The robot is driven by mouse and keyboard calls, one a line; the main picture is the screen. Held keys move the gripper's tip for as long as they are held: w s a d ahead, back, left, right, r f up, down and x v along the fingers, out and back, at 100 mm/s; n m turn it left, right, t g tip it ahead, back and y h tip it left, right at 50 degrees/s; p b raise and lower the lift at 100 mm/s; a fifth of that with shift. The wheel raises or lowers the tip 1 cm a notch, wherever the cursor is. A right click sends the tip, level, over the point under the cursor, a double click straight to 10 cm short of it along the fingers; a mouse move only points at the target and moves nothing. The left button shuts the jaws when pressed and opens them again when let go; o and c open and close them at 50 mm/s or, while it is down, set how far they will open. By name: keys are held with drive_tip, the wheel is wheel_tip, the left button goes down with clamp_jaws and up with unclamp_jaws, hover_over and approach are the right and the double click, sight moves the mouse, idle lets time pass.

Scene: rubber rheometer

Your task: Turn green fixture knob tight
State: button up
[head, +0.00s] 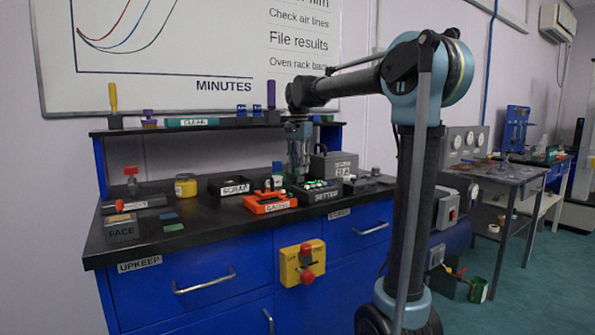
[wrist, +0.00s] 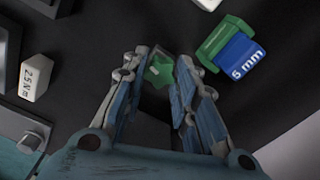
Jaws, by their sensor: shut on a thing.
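The green knob (wrist: 159,71) is star-shaped and sits between my fingertips in the wrist view. My gripper (wrist: 158,75) is shut on it, with one finger on each side. The knob's base is dark and partly hidden by the fingers. In the head view my gripper (head: 298,172) points down over the back of the bench, behind the trays. The knob cannot be made out there.
A white block marked 2.5 Nm (wrist: 36,78) lies left of my fingers. A blue 5 mm block (wrist: 240,56) touches a green one (wrist: 218,38) at right. The orange tray (head: 262,207) and SETTED tray (head: 318,197) stand near my gripper on the black bench (head: 205,230).

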drive_tip(key=m, duration=0.4)
drive_tip(key=shift+m, duration=0.3)
idle(0.3)
drive_tip(key=o, duration=0.9)
drive_tip(key=n, duration=0.4)
drive_tip(key=shift+n, duration=0.4)
drive_tip(key=n, duration=0.4)
drive_tip(key=shift+n, duration=0.3)
